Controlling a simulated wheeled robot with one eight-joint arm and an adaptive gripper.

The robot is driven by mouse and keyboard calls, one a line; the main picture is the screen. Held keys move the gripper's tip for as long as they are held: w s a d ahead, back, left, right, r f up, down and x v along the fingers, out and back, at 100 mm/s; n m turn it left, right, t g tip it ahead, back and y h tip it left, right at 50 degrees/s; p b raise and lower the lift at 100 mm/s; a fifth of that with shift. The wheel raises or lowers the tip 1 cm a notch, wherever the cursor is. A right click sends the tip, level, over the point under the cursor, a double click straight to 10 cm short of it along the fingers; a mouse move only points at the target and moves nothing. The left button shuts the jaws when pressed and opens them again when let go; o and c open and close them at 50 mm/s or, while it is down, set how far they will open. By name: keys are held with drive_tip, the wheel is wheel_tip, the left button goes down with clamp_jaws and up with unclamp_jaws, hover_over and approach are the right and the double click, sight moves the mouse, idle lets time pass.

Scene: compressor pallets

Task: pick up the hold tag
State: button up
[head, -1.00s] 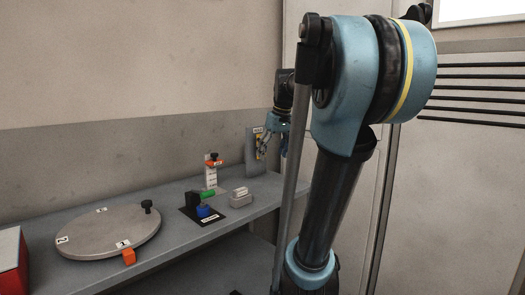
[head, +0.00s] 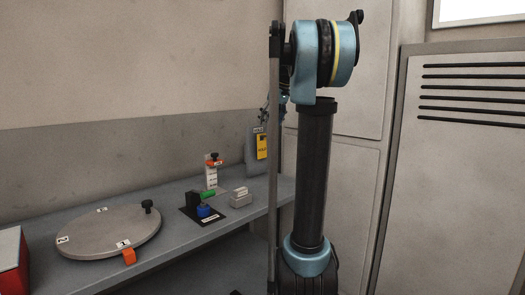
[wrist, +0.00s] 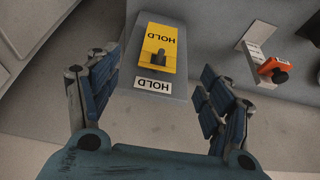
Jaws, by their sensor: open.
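The yellow hold tag (head: 262,147) hangs on a grey upright plate (head: 251,145) at the far end of the shelf. In the wrist view the tag (wrist: 160,51) reads "HOLD" and hangs at a dark peg. A white "HOLD" label (wrist: 153,85) is on the plate (wrist: 177,91) beside the peg. My gripper (wrist: 157,95) is open and empty, with its blue fingers on either side of the plate and apart from the tag. In the head view my gripper is mostly hidden behind my arm, with a fingertip showing above the plate.
A red box (head: 10,265) is at left.

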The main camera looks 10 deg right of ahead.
sight(262, 147)
drive_tip(key=x, duration=1.3)
drive_tip(key=shift+c, duration=0.3)
drive_tip(key=c, duration=0.9)
